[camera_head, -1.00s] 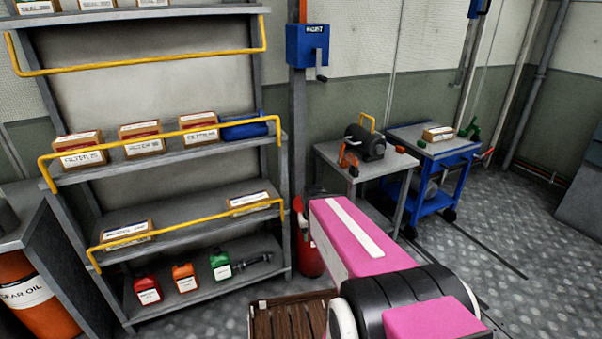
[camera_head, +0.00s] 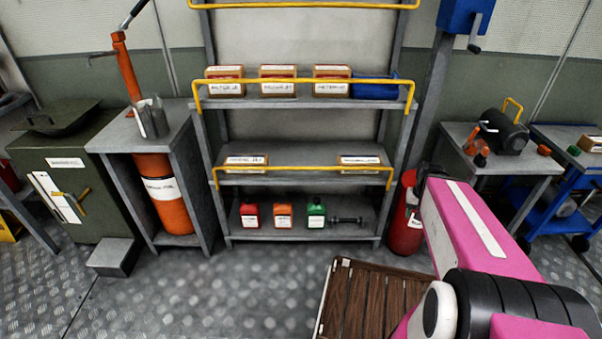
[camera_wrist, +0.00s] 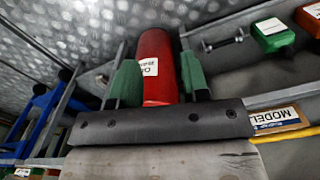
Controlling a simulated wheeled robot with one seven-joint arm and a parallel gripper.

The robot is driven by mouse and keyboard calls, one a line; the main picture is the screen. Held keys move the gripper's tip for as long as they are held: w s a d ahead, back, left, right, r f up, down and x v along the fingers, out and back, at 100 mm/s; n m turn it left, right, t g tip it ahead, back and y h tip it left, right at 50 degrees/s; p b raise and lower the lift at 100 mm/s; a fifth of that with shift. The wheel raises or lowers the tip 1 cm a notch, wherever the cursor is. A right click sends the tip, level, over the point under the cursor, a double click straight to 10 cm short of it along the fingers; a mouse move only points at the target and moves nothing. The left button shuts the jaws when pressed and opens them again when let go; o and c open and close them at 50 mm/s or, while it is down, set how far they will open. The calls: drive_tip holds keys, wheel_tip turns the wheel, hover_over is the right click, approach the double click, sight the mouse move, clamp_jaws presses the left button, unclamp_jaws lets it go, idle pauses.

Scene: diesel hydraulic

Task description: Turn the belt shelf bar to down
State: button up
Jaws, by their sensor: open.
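The grey shelf rack (camera_head: 229,142) carries yellow bars across its fronts: a top bar (camera_head: 300,6), a middle bar (camera_head: 305,81) and a lower bar (camera_head: 300,184). I cannot read which is the belt shelf bar. The middle and lower bars stand in front of boxes. My gripper (camera_wrist: 160,80) is open and empty, with green finger pads apart; the red cylinder (camera_wrist: 158,50) shows beyond them. In the head view it is mostly hidden behind my pink arm, right of the rack. The lower bar also shows in the wrist view (camera_wrist: 285,138), right of my gripper.
A wooden pallet (camera_head: 372,300) lies on the floor before the rack's right side. The red cylinder stands right of the rack. A cabinet with an orange drum (camera_head: 168,205) is at the left. A grey table (camera_head: 470,150) and blue cart (camera_head: 545,190) are right. The floor front-left is clear.

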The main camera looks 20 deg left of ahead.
drive_tip(key=w+a+f+m+t+y, duration=0.25)
drive_tip(key=w+a+t, duration=0.35)
drive_tip(key=a, duration=0.6)
drive_tip(key=m+t+y, duration=0.3)
drive_tip(key=m+t, duration=1)
drive_tip(key=t, duration=0.1)
approach(311, 168)
drive_tip(key=shift+n, duration=0.25)
drive_tip(key=x, duration=1)
drive_tip(key=shift+w+a+f, duration=0.1)
drive_tip(key=shift+w+f, duration=0.15)
clamp_jaws()
